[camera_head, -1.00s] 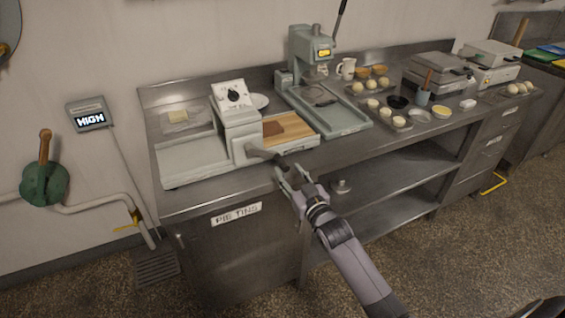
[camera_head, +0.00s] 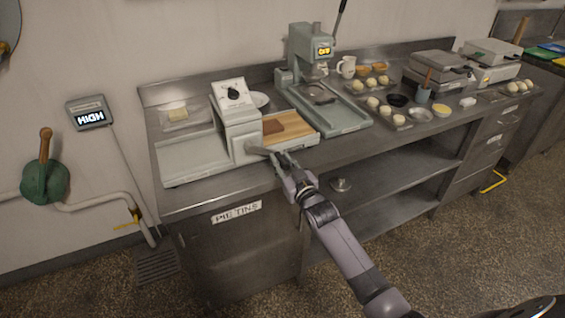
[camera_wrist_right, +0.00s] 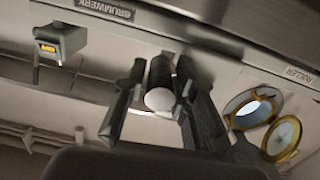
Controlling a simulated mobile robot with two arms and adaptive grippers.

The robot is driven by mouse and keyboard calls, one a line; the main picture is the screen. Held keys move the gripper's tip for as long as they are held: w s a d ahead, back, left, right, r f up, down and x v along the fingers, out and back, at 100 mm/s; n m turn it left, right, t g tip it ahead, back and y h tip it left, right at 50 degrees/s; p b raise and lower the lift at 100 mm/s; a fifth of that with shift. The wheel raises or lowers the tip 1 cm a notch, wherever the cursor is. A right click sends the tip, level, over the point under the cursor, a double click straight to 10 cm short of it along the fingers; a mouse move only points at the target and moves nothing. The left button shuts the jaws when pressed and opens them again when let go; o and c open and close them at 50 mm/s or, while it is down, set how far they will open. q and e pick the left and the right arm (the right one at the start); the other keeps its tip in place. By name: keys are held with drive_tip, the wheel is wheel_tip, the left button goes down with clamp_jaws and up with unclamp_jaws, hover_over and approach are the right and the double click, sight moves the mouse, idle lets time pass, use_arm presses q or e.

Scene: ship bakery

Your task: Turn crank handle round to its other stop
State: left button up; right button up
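The crank handle (camera_head: 260,151) sticks out from the front of the white and grey roller machine (camera_head: 238,125) at the left of the steel counter. In the right wrist view the handle's dark grip (camera_wrist_right: 160,85) with its pale round end lies between my two fingers. My right gripper (camera_head: 281,160) is at the handle's outer end; its fingers (camera_wrist_right: 158,88) stand on both sides of the grip, with a narrow gap seeming to show, so it looks open around it. The crank's arm is mostly hidden in the head view. My left gripper is not in view.
A wooden board (camera_head: 300,131) with a brown slab lies right of the machine. A green-grey press (camera_head: 310,60) stands behind it. Dough balls, bowls and two hinged irons fill the counter's right. The floor in front is clear. A lit wall display (camera_head: 90,116) hangs left.

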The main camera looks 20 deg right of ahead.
clamp_jaws()
idle(0.3)
idle(0.3)
